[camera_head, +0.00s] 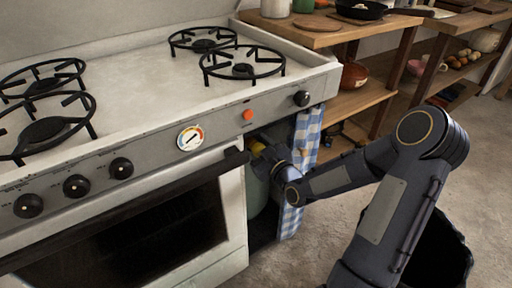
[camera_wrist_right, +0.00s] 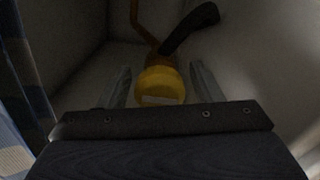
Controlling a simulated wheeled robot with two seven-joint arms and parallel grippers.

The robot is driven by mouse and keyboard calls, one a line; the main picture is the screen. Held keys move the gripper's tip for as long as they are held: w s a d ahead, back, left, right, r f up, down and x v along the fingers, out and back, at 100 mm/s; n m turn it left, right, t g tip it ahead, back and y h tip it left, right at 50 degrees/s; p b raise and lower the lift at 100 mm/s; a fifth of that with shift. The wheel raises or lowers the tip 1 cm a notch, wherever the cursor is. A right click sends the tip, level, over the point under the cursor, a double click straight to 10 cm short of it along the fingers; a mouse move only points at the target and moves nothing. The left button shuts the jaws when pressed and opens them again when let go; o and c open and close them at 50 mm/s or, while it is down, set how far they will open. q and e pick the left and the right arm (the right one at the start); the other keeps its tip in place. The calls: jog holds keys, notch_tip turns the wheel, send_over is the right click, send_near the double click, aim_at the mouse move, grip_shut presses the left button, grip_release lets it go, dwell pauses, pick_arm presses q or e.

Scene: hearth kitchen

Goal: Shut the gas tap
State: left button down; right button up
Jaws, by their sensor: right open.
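The yellow gas tap (camera_wrist_right: 160,86) shows in the right wrist view, between the two fingers of my right gripper (camera_wrist_right: 162,78). The fingers stand apart, one on each side, with visible gaps to it. In the head view a bit of yellow (camera_head: 257,147) shows at the tip of my right gripper (camera_head: 264,153), below the cooker's control panel. The wrist view is dark, and I cannot tell whether anything touches. A pale green gas cylinder (camera_head: 255,191) stands below the gripper, partly hidden by the arm. My left gripper is out of view.
A black hose (camera_wrist_right: 190,28) and a copper pipe (camera_wrist_right: 142,22) run behind the tap. A blue checked curtain (camera_head: 307,135) hangs right of the opening. The oven door handle (camera_head: 130,205) and white cooker (camera_head: 150,85) are left. Wooden shelves (camera_head: 360,100) stand right.

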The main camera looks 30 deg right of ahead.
jog(key=c, duration=1)
jog(key=shift+m, duration=0.3)
jog(key=m, duration=0.4)
jog(key=m+p, duration=0.1)
jog(key=m, duration=0.3)
jog(key=shift+d, duration=0.15)
jog(key=m+p, duration=0.1)
jog(key=m, duration=0.4)
jog(key=m+p, duration=0.1)
jog(key=m, duration=0.3)
jog(key=shift+f+p, duration=0.15)
jog(key=shift+p, duration=0.25)
jog(key=shift+m, duration=0.3)
